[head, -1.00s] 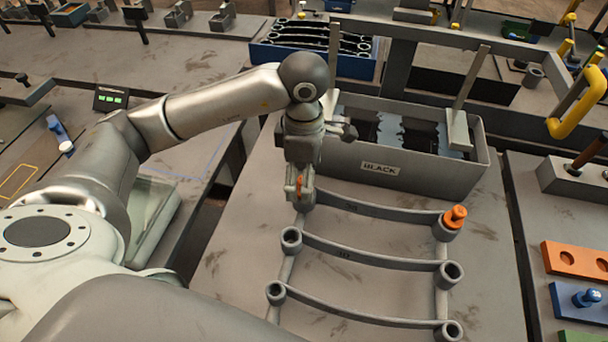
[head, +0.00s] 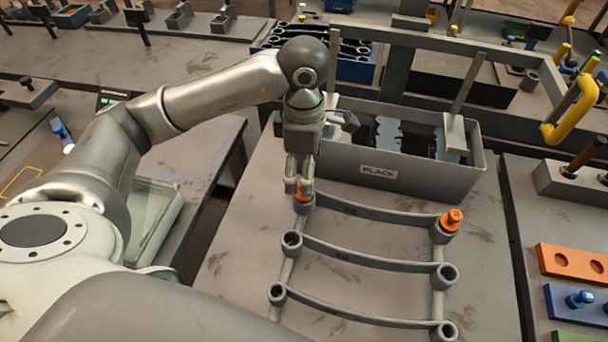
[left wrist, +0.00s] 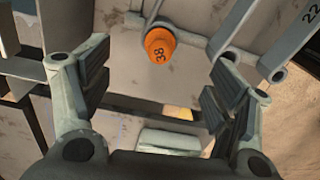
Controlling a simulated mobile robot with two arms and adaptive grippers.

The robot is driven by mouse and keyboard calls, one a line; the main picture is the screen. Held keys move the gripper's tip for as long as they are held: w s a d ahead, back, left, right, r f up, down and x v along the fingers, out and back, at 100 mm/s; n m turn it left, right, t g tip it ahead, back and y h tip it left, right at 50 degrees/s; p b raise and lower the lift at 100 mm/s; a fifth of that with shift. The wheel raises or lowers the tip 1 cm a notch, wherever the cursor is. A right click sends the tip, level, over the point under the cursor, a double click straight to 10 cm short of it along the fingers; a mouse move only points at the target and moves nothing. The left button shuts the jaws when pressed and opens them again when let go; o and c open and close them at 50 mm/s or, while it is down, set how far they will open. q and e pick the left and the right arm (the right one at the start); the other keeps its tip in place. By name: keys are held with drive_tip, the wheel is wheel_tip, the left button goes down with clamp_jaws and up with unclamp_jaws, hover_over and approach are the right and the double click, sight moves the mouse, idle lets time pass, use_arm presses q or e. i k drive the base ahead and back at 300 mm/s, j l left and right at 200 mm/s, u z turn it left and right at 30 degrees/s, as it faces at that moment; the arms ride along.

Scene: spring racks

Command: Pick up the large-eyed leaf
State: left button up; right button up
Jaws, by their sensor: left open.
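Three grey curved leaves with round eyes at their ends lie across a grey bench: a far leaf (head: 370,214), a middle leaf (head: 370,257) and a near leaf (head: 365,312). The far leaf has an orange plug (head: 452,220) at its right eye and another orange plug (head: 303,196) at its left eye. I cannot tell surely which leaf has the larger eyes. My left gripper (head: 299,186) is just above the left plug. In the left wrist view its fingers are spread and empty, with the plug marked 38 (left wrist: 159,48) ahead of them. My right gripper is not in view.
A grey bin (head: 425,177) labelled BLACK stands right behind the far leaf, with upright posts around it. A yellow handle (head: 575,105) and an orange block (head: 572,262) are on the right. The bench right of the leaves is clear.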

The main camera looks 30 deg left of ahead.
sight(439, 237)
drive_tip(key=k, duration=2)
